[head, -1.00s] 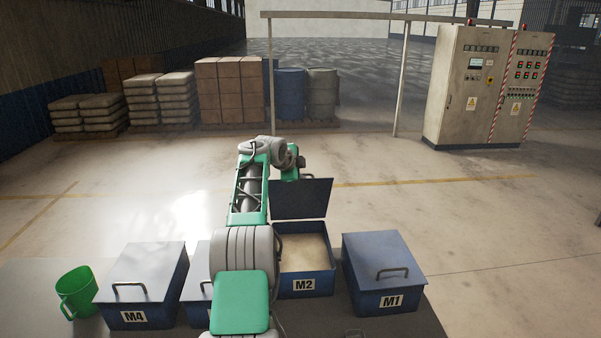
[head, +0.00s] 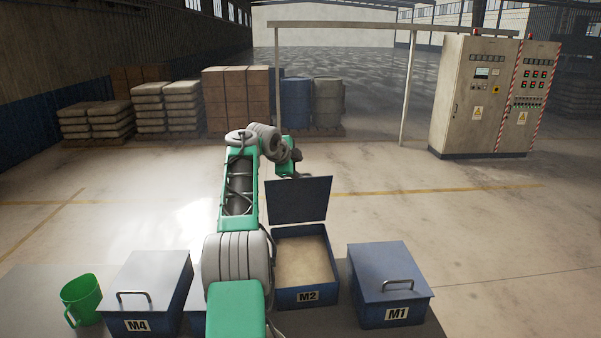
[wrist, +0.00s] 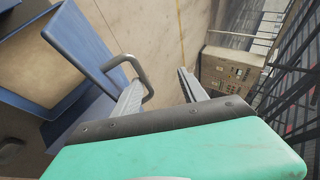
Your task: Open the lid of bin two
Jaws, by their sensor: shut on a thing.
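Bin two, marked M2 (head: 286,300), stands in the row of blue bins and holds a pale sandy fill. Its lid (head: 298,202) stands raised at the bin's back edge, steeply tilted. In the wrist view the lid (wrist: 82,45) rises at the left, with its metal handle (wrist: 148,86) beside my left finger. My gripper (wrist: 160,82) is shut on the handle, with one finger through the handle loop. In the head view my arm and the lid hide most of the gripper.
Shut bins M1 (head: 390,270) and M4 (head: 145,285) stand either side. My arm covers most of another bin between M4 and M2. A green mug (head: 80,298) stands at the far left. Open floor lies behind the bins; a control cabinet (head: 478,95) stands farther back.

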